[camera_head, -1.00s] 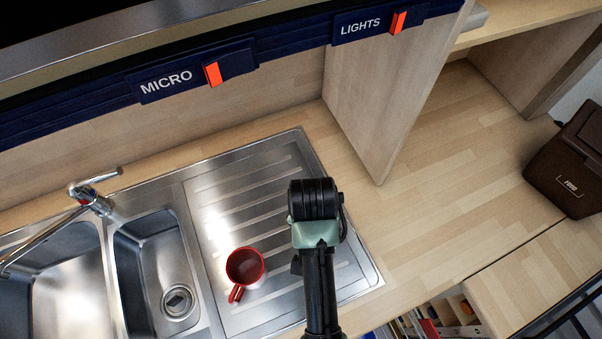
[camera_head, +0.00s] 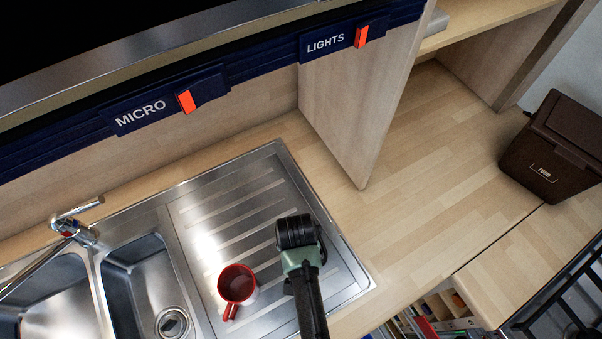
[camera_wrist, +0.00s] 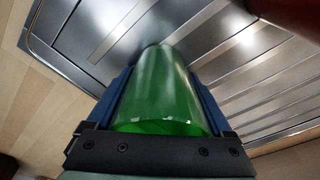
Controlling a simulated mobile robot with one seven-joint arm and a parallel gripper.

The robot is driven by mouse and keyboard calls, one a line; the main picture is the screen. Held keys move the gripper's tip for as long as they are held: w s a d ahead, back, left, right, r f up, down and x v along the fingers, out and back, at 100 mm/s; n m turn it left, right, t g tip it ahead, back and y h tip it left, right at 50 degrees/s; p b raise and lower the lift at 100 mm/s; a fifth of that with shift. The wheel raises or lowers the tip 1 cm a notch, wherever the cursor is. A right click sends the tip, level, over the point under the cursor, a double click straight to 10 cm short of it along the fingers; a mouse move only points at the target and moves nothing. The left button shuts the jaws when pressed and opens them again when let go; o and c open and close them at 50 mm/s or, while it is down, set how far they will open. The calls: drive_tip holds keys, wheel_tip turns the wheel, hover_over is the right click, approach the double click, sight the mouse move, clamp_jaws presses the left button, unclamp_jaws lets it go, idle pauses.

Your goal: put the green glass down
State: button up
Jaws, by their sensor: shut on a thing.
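The green glass (camera_wrist: 163,88) fills the middle of the wrist view, between the two blue fingers of my gripper (camera_wrist: 160,100). My gripper is shut on it. In the head view my gripper (camera_head: 297,235) is over the right part of the steel drainboard (camera_head: 225,200), and my own wrist hides the glass there. The wrist view shows the ribbed drainboard (camera_wrist: 250,95) beyond the glass. I cannot tell whether the glass touches it.
A red mug (camera_head: 237,284) stands on the drainboard left of my gripper. Two sink basins (camera_head: 150,290) and a tap (camera_head: 75,225) are further left. A wooden panel (camera_head: 350,115) rises behind. Bare worktop (camera_head: 430,150) lies to the right, with a brown bin (camera_head: 560,150) beyond.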

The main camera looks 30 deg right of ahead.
drive_tip(key=o, duration=1.4)
drive_tip(key=shift+c, duration=0.2)
wheel_tip(320, 180, up, 12)
drive_tip(key=s+a, duration=0.1)
